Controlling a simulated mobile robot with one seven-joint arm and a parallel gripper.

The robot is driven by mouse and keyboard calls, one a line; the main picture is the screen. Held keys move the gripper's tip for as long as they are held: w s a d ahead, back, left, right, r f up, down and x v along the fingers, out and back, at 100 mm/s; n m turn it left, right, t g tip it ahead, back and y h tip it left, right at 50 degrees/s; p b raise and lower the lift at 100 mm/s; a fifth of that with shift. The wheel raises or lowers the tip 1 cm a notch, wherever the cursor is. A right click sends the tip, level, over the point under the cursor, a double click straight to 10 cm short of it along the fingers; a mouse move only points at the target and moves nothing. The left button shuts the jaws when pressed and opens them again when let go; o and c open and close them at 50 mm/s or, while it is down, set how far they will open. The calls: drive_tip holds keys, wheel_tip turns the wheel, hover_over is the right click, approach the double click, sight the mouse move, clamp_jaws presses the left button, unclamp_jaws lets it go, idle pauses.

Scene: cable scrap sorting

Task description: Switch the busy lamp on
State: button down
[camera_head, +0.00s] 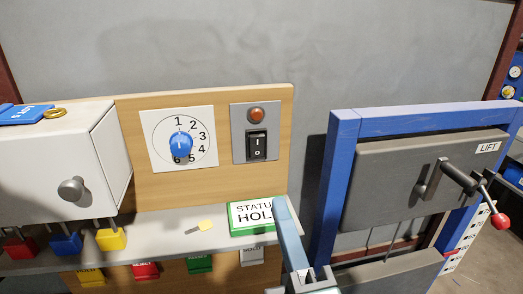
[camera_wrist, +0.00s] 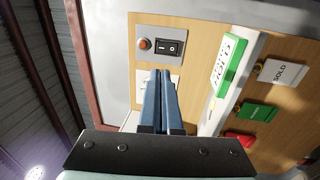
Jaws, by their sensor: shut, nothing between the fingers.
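The busy lamp (camera_head: 257,114), a small red-orange dome, sits on a grey plate on the wooden panel. It looks dull, with no clear glow. Below it is a black rocker switch (camera_head: 257,146) marked I at the top and O at the bottom; which side is pressed is unclear. The wrist view, turned sideways, also shows the lamp (camera_wrist: 145,44) and the switch (camera_wrist: 169,47). My gripper (camera_head: 281,204) is shut and empty, below and right of the switch, apart from it. In the wrist view my gripper's fingers (camera_wrist: 159,73) lie together, pointing toward the panel.
A dial with a blue knob (camera_head: 181,145) is left of the switch. A green-edged status sign (camera_head: 252,217) stands on the shelf beside my gripper. A yellow tag (camera_head: 205,225) lies left of it. A blue-framed lift (camera_head: 340,165) stands right. A white box (camera_head: 60,160) is left.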

sight(256, 140)
drive_tip(key=p+x, duration=0.5)
drive_tip(key=x, duration=0.6)
drive_tip(key=shift+w+a+r+p, duration=0.1)
drive_tip(key=shift+w+r+p, duration=0.15)
drive_tip(key=shift+w+p, duration=0.1)
drive_tip(key=shift+w+a, duration=0.15)
drive_tip(key=shift+w, duration=0.55)
drive_tip(key=shift+w+r+g+p, duration=0.15)
drive_tip(key=shift+r+g+p, duration=0.2)
drive_tip(key=shift+p, duration=0.65)
drive_tip(key=shift+f+b, duration=0.3)
drive_tip(key=shift+a, duration=0.1)
